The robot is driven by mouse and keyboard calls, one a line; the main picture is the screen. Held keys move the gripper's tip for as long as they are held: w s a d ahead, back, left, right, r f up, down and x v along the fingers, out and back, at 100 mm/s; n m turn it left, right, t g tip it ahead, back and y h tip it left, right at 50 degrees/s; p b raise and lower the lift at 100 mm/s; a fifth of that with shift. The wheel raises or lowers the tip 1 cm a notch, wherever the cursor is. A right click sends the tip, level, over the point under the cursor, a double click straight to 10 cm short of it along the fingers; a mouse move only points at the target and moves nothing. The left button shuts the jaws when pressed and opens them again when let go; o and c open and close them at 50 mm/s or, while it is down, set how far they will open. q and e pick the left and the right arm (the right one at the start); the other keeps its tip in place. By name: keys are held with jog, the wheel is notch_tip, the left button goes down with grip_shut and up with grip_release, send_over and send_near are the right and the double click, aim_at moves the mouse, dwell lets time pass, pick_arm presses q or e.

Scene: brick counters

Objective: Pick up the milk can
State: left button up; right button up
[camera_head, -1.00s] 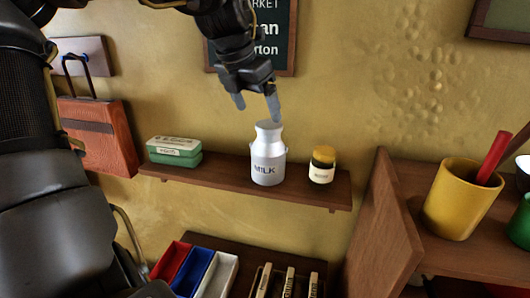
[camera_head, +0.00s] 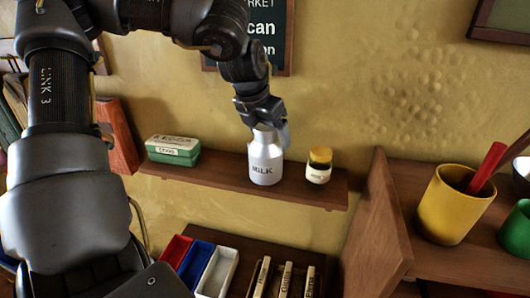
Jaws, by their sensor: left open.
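The silver milk can (camera_head: 265,164), marked MILK, stands upright on a narrow wooden wall shelf (camera_head: 222,182). My left gripper (camera_head: 266,126) points down at the top of the can, and its fingers overlap the can's neck in the view. The jaws are open. One fingertip shows at the right of the neck; the other is hard to make out. I cannot tell whether the fingers touch the can. My right gripper is not in view.
A green box (camera_head: 173,150) sits left of the can on the shelf. A small yellow-lidded jar (camera_head: 318,165) stands close on the right. Below are red, blue and white trays (camera_head: 198,264). A yellow cup (camera_head: 447,210) stands on the right shelf behind a wooden side panel (camera_head: 380,225).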

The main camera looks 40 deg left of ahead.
pick_arm(q)
jog(key=shift+s, duration=0.15)
jog(key=shift+c, duration=0.5)
jog(key=shift+r, duration=0.1)
jog(key=shift+c, duration=1.2)
jog(key=c, duration=1.2)
